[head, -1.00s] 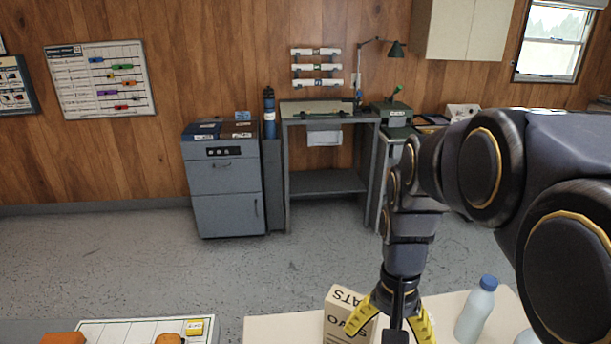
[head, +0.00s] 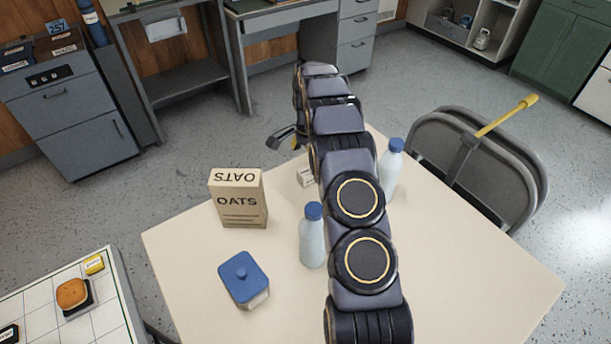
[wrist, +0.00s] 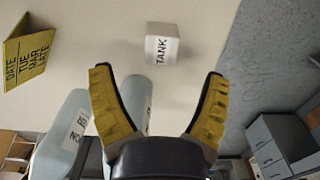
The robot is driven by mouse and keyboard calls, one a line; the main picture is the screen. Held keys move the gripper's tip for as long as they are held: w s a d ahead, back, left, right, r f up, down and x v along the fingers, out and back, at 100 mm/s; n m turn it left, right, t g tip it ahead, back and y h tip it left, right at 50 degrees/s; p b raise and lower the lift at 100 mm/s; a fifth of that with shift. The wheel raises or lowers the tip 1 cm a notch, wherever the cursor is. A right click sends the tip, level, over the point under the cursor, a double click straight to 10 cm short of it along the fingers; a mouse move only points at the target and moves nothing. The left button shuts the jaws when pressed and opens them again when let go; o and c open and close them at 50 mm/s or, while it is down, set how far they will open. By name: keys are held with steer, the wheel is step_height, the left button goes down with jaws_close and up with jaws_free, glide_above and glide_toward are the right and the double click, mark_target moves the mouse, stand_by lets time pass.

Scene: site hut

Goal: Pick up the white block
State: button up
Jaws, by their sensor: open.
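The white block (wrist: 162,45) lies on the table near its edge in the wrist view, with a face reading "TANK" visible. In the head view the white block (head: 305,178) is small and partly hidden by my arm, to the right of the oats box. My gripper (wrist: 160,76) is open and empty in the wrist view. Its two yellow fingers are spread, and the block appears beyond and between the tips, apart from them. In the head view my gripper (head: 289,139) shows only partly, near the table's far edge beyond the block.
The oats box (head: 238,198) and a blue-lidded container (head: 244,278) stand left of my arm. One bottle (head: 313,238) stands close to my arm's left, another bottle (head: 391,168) to its right. A yellow sign (wrist: 28,52) shows in the wrist view. A folding chair (head: 490,165) stands at right.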

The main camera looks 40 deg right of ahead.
mark_target(306, 171)
step_height(306, 171, down, 8)
steer(key=shift+f, duration=0.1)
steer(key=shift+w, duration=0.1)
steer(key=c, duration=1.2)
